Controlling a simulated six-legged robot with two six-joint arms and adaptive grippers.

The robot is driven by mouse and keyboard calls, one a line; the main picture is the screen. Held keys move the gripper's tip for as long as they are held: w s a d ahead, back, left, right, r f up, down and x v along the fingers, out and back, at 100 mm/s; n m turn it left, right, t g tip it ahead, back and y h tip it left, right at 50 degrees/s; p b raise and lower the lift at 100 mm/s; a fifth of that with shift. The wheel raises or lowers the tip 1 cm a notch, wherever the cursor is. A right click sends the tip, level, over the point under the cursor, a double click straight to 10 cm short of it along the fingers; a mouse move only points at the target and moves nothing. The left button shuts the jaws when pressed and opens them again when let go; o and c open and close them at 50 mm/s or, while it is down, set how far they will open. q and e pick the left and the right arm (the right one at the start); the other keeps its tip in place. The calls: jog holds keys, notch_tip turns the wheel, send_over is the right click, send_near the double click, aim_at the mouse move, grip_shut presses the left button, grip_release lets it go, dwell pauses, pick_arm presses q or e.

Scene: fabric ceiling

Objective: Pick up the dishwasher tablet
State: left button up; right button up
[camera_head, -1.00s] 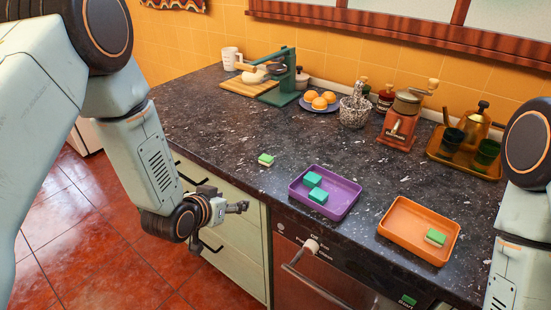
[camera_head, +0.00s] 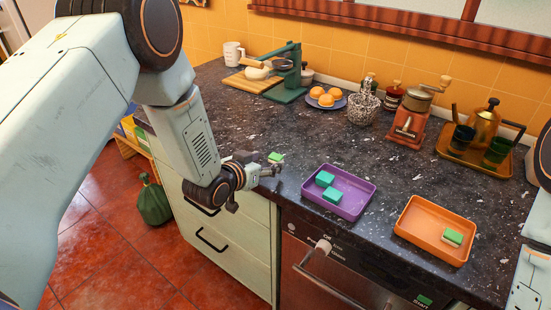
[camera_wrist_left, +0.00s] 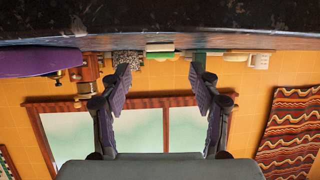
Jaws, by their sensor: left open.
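A green-and-white dishwasher tablet (camera_head: 276,157) lies on the dark counter near its front edge, left of the purple tray (camera_head: 371,190). My left gripper (camera_head: 262,169) is open and empty at the counter's front edge, just short of the tablet and apart from it. In the left wrist view, which is upside down, the tablet (camera_wrist_left: 160,47) shows between and beyond the two spread fingers (camera_wrist_left: 161,84). A similar green-and-white tablet (camera_head: 452,237) lies in the orange tray (camera_head: 408,239). Only part of my right arm shows at the right edge; its gripper is out of view.
The purple tray holds two teal blocks (camera_head: 328,187). The counter around the loose tablet is clear.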

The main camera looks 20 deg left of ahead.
aim_at(274, 158)
pick_arm(q)
jog(key=shift+x, duration=2.35)
jog(key=shift+w+f, duration=0.1)
jog(key=shift+f, duration=0.05)
jog(key=c, duration=0.3)
jog(key=shift+s, duration=0.25)
jog(key=c, duration=0.5)
jog(key=shift+c, duration=0.6)
jog(key=shift+w, duration=0.2)
